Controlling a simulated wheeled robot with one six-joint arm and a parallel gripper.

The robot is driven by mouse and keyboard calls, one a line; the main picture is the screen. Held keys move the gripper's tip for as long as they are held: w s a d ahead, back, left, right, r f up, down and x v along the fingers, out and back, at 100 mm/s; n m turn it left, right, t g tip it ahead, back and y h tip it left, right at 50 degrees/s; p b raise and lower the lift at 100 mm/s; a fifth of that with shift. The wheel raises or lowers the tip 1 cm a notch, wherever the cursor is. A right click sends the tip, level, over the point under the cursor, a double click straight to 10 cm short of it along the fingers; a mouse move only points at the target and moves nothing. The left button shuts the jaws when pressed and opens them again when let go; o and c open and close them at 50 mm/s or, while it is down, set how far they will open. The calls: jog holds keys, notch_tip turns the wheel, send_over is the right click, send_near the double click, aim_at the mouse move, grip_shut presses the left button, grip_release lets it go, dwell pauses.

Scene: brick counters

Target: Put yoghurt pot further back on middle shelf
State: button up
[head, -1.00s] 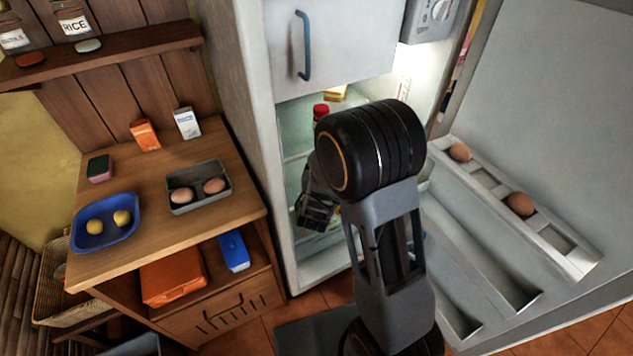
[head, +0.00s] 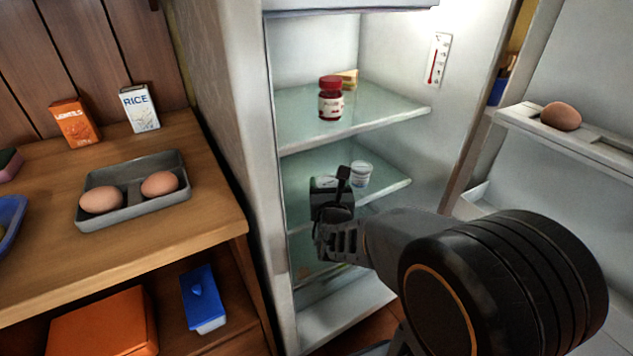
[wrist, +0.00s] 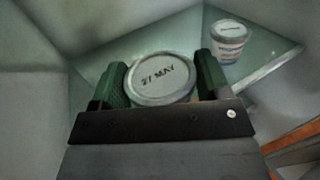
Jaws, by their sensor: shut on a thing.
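My gripper (wrist: 161,80) is shut on a yoghurt pot (wrist: 165,88), its green-padded fingers on either side of the round pale lid, which reads "27 MAY". In the head view my gripper (head: 332,190) is inside the open fridge at the middle glass shelf (head: 313,163), near its left side. The held pot is mostly hidden there behind the gripper. A second white pot (head: 360,173) stands upright on the same shelf to the right, apart from the held one; it also shows in the wrist view (wrist: 229,41). I cannot tell whether the held pot touches the shelf.
The upper shelf (head: 370,110) above holds a red-lidded jar (head: 331,100) and a yellow wedge (head: 347,78). The fridge's left wall (head: 240,100) is close to my gripper. The open door (head: 590,140) with an egg (head: 561,116) stands at right. The wooden counter (head: 215,222) is at left.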

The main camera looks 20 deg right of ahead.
jog(key=w+a, duration=0.1)
jog(key=w, duration=0.4)
jog(key=w+a+b, duration=0.1)
jog(key=w, duration=0.5)
jog(key=w+a+b, duration=0.1)
jog(key=w, duration=0.5)
jog(key=shift+w+a+f, duration=0.15)
jog(key=shift+w+f, duration=0.05)
jog(key=shift+w, duration=0.05)
jog(key=shift+w+f, duration=0.1)
jog(key=shift+w, duration=0.2)
jog(key=shift+s+f+b, duration=0.1)
jog(key=shift+f+b, duration=1)
jog(key=shift+f, duration=0.55)
jog(key=shift+f, duration=0.1)
jog(key=shift+f, duration=0.1)
jog(key=o, duration=1)
jog(key=shift+o, duration=0.2)
